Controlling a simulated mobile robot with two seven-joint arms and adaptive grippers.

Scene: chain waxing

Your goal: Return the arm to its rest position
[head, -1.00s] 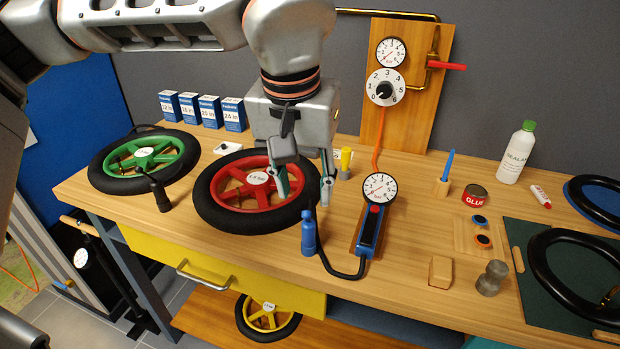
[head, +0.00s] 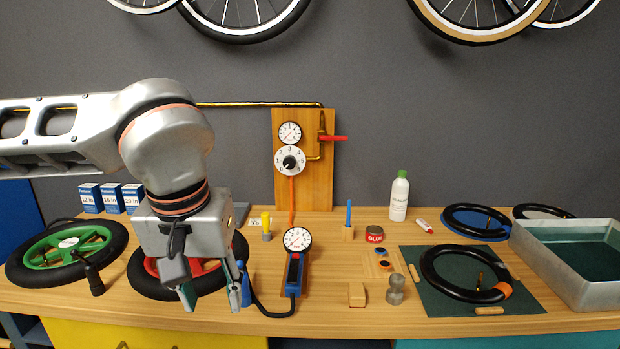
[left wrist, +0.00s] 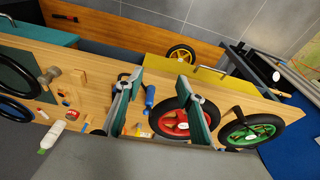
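My left arm reaches in from the left in the head view. My left gripper (head: 212,294) points down in front of the red wheel (head: 152,266) and hides part of it. Its two fingers are apart with nothing between them. The left wrist view also shows the open fingers (left wrist: 160,100), with the wooden bench, the blue inflator nozzle (left wrist: 150,97) and the red wheel beyond them. Whether a fingertip touches anything is hard to tell, but the bench looks some way off in the wrist view. My right gripper is not in view.
The blue-handled inflator gauge (head: 295,262) and its hose lie right of the gripper. The green wheel (head: 66,252) lies left. A regulator board (head: 318,190) stands behind. A green mat (head: 425,300) and metal basin (head: 582,292) are at right. Bicycle wheels (head: 247,30) hang above.

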